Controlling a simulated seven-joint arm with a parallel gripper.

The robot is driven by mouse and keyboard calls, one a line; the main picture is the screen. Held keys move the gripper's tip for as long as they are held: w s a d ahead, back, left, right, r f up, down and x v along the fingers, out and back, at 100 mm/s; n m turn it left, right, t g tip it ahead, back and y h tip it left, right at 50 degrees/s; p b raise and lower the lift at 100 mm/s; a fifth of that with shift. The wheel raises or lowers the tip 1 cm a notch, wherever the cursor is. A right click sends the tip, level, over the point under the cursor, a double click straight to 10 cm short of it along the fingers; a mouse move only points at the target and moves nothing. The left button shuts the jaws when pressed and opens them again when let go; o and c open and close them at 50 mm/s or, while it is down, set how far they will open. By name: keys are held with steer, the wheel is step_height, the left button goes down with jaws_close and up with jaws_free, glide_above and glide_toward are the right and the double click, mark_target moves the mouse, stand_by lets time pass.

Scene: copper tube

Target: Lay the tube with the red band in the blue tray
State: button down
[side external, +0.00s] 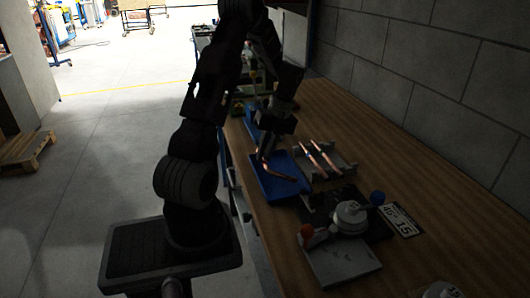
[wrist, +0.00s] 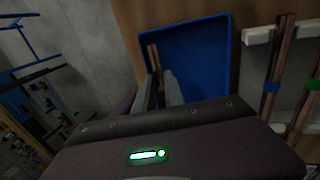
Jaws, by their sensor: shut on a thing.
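The blue tray (side external: 277,190) stands on the wooden bench, and it fills the upper middle of the wrist view (wrist: 197,50). My gripper (side external: 263,151) is over the tray's far left part, pointing down. In the wrist view the tube's end (wrist: 153,57) shows between my fingers (wrist: 159,88). I cannot make out a band on this tube, nor tell whether it touches the tray floor.
A grey rack (side external: 345,165) right of the tray holds two copper tubes (side external: 321,155), one with a blue band (wrist: 271,87), one with a green band (wrist: 314,84).

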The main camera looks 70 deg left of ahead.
steer(key=shift+f, duration=1.3)
steer(key=c, duration=1.3)
jaws_free()
steer(key=shift+c, duration=0.2)
steer(key=shift+w, duration=0.1)
steer(key=v, duration=0.7)
steer(key=shift+r, duration=0.1)
